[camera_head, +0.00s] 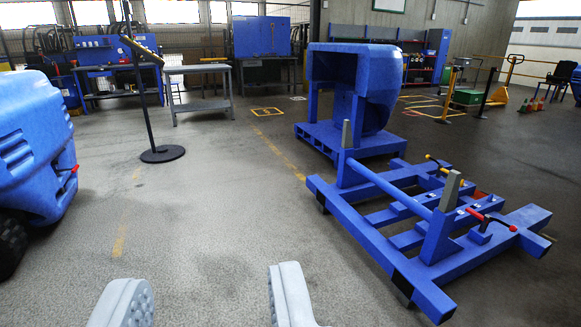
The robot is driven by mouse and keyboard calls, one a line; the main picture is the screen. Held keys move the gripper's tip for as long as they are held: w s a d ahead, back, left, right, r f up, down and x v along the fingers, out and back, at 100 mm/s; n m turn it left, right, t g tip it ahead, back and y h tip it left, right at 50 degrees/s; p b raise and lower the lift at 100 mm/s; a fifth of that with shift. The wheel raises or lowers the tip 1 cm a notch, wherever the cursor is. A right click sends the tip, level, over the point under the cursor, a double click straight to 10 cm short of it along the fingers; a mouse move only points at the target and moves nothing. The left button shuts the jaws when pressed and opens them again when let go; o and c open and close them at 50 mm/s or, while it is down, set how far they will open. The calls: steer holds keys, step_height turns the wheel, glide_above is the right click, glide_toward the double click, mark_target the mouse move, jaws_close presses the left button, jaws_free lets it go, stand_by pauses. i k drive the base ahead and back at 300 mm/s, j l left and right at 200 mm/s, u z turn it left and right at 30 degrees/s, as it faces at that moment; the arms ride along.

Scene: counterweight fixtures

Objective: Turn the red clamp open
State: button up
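A red-handled clamp (491,219) sits on the near right part of a blue fixture frame (345,222) on the floor, at the right of the view. Its red lever lies low and slants down to the right. A small red handle (73,169) also shows on the blue machine at the left edge. My gripper (203,298) is at the bottom of the view, its two pale grey fingers wide apart with nothing between them. It is well short of the frame and to the left of it, apart from both red parts.
A yellow-handled clamp (450,172) sits farther back on the frame. A blue counterweight (372,85) stands on a blue pallet (372,140) behind it. A post stand (162,154) and a grey table (200,105) are at back left. The floor (230,220) in the middle is clear.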

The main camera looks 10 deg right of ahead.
mark_target(485, 220)
steer(key=i+j+z, duration=0.1)
steer(key=i, duration=0.45)
steer(key=i+j+z, duration=0.15)
steer(key=i, duration=0.4)
steer(key=i+j+z, duration=0.1)
steer(key=i, duration=0.4)
steer(key=i+l+z, duration=0.15)
steer(key=i+z, duration=0.25)
steer(key=i+l+z, duration=0.1)
steer(key=i+z, duration=0.5)
steer(key=z, duration=0.15)
steer(key=i+j+z, duration=0.15)
steer(key=i+z, duration=0.4)
